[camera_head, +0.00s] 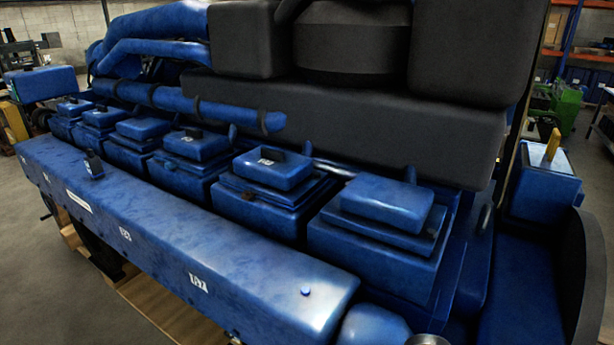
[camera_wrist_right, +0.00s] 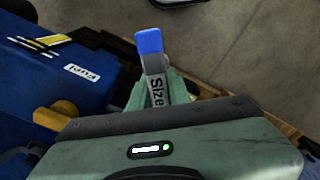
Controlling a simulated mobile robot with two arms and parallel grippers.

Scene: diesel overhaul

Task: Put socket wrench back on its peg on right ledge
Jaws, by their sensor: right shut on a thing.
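In the right wrist view my right gripper (camera_wrist_right: 172,92) is shut on a grey bar with a blue end, which appears to be the socket wrench (camera_wrist_right: 151,58). Printed letters reading "Size" run along the bar, and its blue end points away from the gripper. The gripper's own body hides the lower part of the wrench. In the head view neither gripper nor the wrench shows. A blue box (camera_head: 545,185) at the right of the engine has an upright yellow piece (camera_head: 552,145) on top. I cannot tell which part is the wrench's peg.
The long blue engine cover (camera_head: 180,235) runs along the front, with a small black item (camera_head: 93,163) and a small blue knob (camera_head: 305,291) on it. In the right wrist view a blue block (camera_wrist_right: 60,85) lies left of the wrench; bare floor (camera_wrist_right: 235,45) shows right.

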